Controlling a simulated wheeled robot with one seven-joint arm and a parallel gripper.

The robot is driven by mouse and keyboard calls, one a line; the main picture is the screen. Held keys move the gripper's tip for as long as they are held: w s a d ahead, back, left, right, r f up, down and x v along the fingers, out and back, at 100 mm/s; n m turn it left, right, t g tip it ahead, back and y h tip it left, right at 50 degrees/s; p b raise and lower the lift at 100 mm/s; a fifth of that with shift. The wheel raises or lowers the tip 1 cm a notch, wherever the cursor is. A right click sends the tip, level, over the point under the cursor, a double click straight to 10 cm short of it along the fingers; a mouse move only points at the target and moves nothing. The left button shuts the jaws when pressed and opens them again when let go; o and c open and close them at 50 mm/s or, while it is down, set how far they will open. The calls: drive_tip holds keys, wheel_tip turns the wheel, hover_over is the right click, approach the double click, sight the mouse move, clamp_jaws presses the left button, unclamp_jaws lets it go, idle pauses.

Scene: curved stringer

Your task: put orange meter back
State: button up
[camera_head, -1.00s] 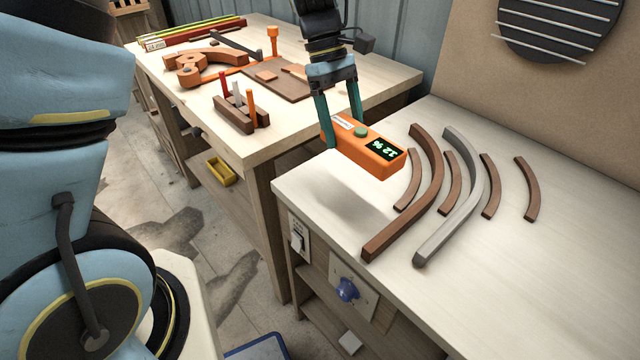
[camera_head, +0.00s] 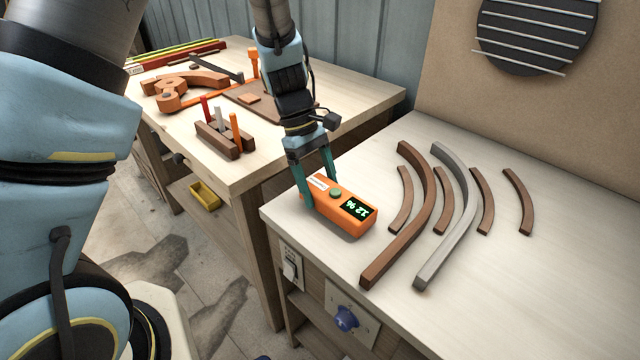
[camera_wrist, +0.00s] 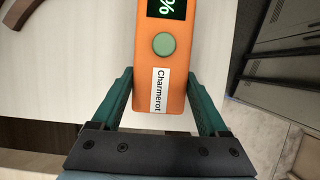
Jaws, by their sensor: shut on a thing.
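The orange meter (camera_head: 340,208) has a green button, a white label and a lit green display. It is at the near left part of the right bench, at or just above the top; I cannot tell if it touches. My gripper (camera_head: 318,190) is shut on the end of the meter away from the display, with one teal finger on each side. In the wrist view the meter (camera_wrist: 178,75) lies between the fingers, its label reading "Charmerot", and its display is cut off by the top edge.
Just right of the meter are a long curved brown strip (camera_head: 413,215) and a grey curved strip (camera_head: 452,215). Several short brown curved pieces (camera_head: 517,200) lie around them. The left bench (camera_head: 275,165) holds a rack of markers (camera_head: 225,138) and tools. The bench's right front is clear.

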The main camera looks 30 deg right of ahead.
drive_tip(key=shift+f, duration=0.15)
drive_tip(key=o, duration=1.2)
drive_tip(key=shift+o, duration=0.2)
drive_tip(key=v, duration=1.2)
drive_tip(key=w+a+m+t, duration=0.2)
drive_tip(key=a+t, duration=0.1)
drive_tip(key=a, duration=1.3)
drive_tip(key=w+a+f+m+t+y, duration=0.1)
drive_tip(key=w+a+m+t, duration=0.1)
drive_tip(key=a, duration=1.4)
drive_tip(key=shift+a+t+b, duration=0.35)
drive_tip(key=shift+t+b, duration=0.1)
drive_tip(key=shift+t, duration=0.05)
drive_tip(key=shift+f, duration=0.1)
